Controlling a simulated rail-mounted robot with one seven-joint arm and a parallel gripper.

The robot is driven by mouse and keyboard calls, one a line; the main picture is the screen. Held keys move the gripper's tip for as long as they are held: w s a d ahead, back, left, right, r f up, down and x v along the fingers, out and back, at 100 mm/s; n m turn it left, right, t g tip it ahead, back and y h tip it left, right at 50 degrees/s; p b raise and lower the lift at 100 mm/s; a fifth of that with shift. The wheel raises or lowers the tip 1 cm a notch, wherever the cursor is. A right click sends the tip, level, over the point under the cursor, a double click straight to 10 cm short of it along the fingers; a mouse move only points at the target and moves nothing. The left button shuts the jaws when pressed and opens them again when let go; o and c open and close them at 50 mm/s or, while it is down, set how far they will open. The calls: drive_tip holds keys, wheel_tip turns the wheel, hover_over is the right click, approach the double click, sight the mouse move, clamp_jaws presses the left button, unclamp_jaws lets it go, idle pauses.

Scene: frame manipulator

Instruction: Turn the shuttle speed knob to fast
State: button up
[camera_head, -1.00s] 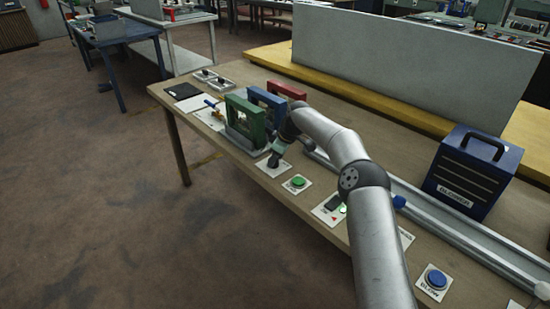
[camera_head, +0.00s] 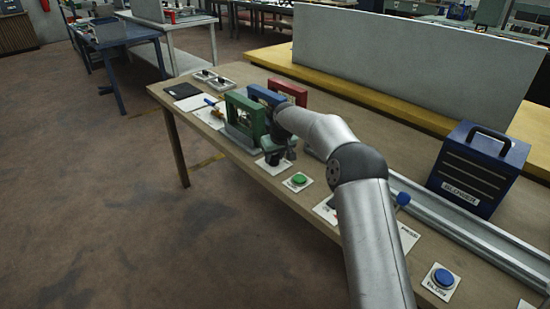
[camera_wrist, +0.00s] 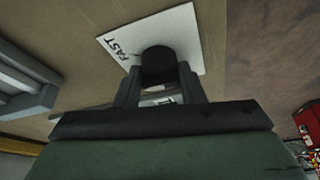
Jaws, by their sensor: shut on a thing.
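The shuttle speed knob (camera_wrist: 158,64) is a dark round knob on a white label plate (camera_wrist: 185,25) in the wrist view. The word FAST is printed near the plate's left corner, and other lettering near the gripper is partly hidden. My gripper (camera_wrist: 160,80) is shut on the knob, one finger on each side. In the head view, my gripper (camera_head: 275,157) is at the plate (camera_head: 268,165), in front of the green frame (camera_head: 245,120), and my arm hides most of the knob. The knob's pointer mark cannot be made out.
A green button (camera_head: 297,181) sits beside the plate. A blue button (camera_head: 441,278) and a blue blower box (camera_head: 477,168) stand at right along a metal rail (camera_head: 470,225). Blue (camera_head: 265,96) and red (camera_head: 290,90) frames stand behind the green one.

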drive_tip(key=m+h, duration=0.1)
drive_tip(key=m, duration=0.2)
drive_tip(key=m+h, duration=0.1)
drive_tip(key=m, duration=0.1)
drive_tip(key=shift+a+m+t, duration=0.15)
drive_tip(key=shift+m+t, duration=0.15)
drive_tip(key=shift+m, duration=0.1)
idle(0.4)
drive_tip(key=o, duration=1)
drive_tip(key=v, duration=1.7)
drive_tip(key=shift+a+r, duration=0.25)
drive_tip(key=shift+s, duration=0.1)
